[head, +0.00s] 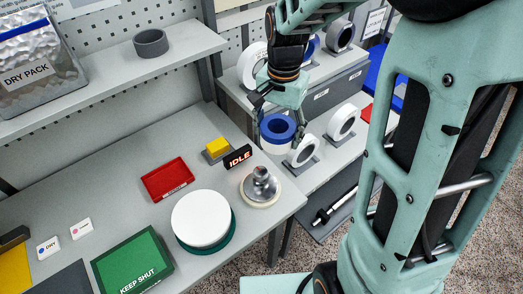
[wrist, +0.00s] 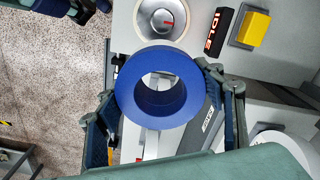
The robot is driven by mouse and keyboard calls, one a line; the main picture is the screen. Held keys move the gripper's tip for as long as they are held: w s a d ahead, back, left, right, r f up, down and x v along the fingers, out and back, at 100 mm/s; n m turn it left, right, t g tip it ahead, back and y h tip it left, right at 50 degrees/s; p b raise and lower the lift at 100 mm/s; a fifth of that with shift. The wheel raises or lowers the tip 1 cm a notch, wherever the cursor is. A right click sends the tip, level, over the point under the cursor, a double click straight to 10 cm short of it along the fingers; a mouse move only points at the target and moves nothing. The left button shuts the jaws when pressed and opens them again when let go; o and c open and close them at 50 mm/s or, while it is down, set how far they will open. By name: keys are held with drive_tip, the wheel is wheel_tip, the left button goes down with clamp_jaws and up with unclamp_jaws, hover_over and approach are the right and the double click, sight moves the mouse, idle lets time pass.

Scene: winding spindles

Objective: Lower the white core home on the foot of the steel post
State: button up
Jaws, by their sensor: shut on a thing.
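My gripper (head: 279,112) is shut on a blue ring-shaped core (head: 277,125), held in the air right of the bench edge. Its side looks paler below in the head view. In the wrist view the ring (wrist: 130,88) looks blue all round, with an open hole, between my fingers (wrist: 158,82). The steel post (head: 261,178) stands at the bench's right corner on a round cream foot (head: 259,200). The foot also shows at the top of the wrist view (wrist: 143,30). The ring is apart from the post, to its right. White rings (head: 302,150) stand on the rack at right.
The IDLE sign (head: 238,157) and a yellow block (head: 217,146) stand behind the post. A white disc on a green base (head: 201,218) is left of it, with a red tray (head: 167,179) behind. The rack (head: 322,95) stands right of the bench.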

sight(266, 140)
drive_tip(key=s+a+m, duration=0.1)
drive_tip(key=s+a+f+m+b, duration=0.1)
drive_tip(key=a+m, duration=0.1)
drive_tip(key=shift+s+a, duration=0.1)
drive_tip(key=shift+s, duration=0.2)
drive_tip(key=shift+s+a+f+m+b, duration=0.2)
drive_tip(key=shift+s+a+m+b, duration=0.4)
drive_tip(key=shift+m, duration=0.5)
drive_tip(key=shift+f, duration=0.2)
drive_tip(key=shift+f+b, duration=4.9)
drive_tip(key=shift+f, duration=1.4)
drive_tip(key=o, duration=1.3)
drive_tip(key=shift+c, duration=0.2)
wheel_tip(266, 140, up, 12)
drive_tip(key=shift+s+r, duration=0.1)
